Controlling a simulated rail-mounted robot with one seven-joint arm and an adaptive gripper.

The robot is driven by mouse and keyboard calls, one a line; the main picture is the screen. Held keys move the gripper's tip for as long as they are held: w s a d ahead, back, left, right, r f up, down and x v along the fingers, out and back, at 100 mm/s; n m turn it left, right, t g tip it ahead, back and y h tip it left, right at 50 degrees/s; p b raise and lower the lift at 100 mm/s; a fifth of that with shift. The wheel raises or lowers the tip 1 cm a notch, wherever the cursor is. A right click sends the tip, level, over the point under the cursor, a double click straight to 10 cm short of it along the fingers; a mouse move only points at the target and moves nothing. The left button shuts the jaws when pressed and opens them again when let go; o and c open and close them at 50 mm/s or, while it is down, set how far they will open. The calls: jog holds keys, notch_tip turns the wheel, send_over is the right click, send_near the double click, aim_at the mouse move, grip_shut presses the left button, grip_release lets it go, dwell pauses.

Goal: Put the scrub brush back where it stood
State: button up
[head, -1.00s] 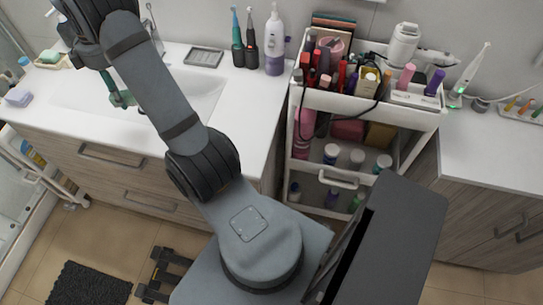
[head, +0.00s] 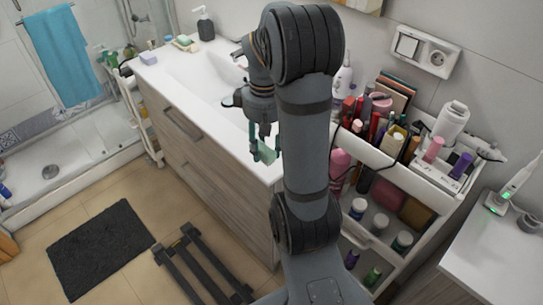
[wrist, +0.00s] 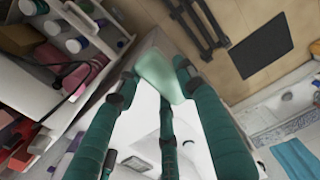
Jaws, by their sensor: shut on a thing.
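The scrub brush (wrist: 158,72) shows a pale green, flat, widening part between the fingertips in the wrist view. My gripper (wrist: 155,76), with teal fingers, is shut on it. In the head view the green brush (head: 267,155) hangs from my gripper (head: 262,142), over the front right part of the white washbasin counter (head: 222,118). I cannot tell its height above the counter. The fingers and my arm hide part of the brush.
The white cosmetics cart (head: 353,147) with crowded shelves stands right of the counter, close to my arm. A soap dispenser (head: 205,25) and small dishes stand at the counter's far end. A black mat (head: 103,248) lies on the floor, left of a dark frame (head: 203,267).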

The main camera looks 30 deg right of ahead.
jog(key=w+d+f+p, duration=0.1)
jog(key=w+d+f, duration=0.1)
jog(key=w, duration=0.1)
jog(key=w+d+f+p, duration=0.1)
jog(key=w+f, duration=0.1)
jog(key=w, duration=0.1)
jog(key=w+d+f+p, duration=0.1)
jog(key=w+d+f, duration=0.1)
jog(key=w, duration=0.2)
jog(key=shift+d+f+p, duration=0.3)
jog(key=shift+f, duration=0.05)
notch_tip(320, 180, down, 4)
jog(key=shift+w+f+p, duration=0.1)
jog(key=shift+p, duration=0.5)
jog(key=shift+f+b, duration=0.2)
jog(key=shift+b, duration=0.1)
jog(key=o, duration=1)
notch_tip(320, 180, up, 12)
jog(key=shift+r, duration=0.25)
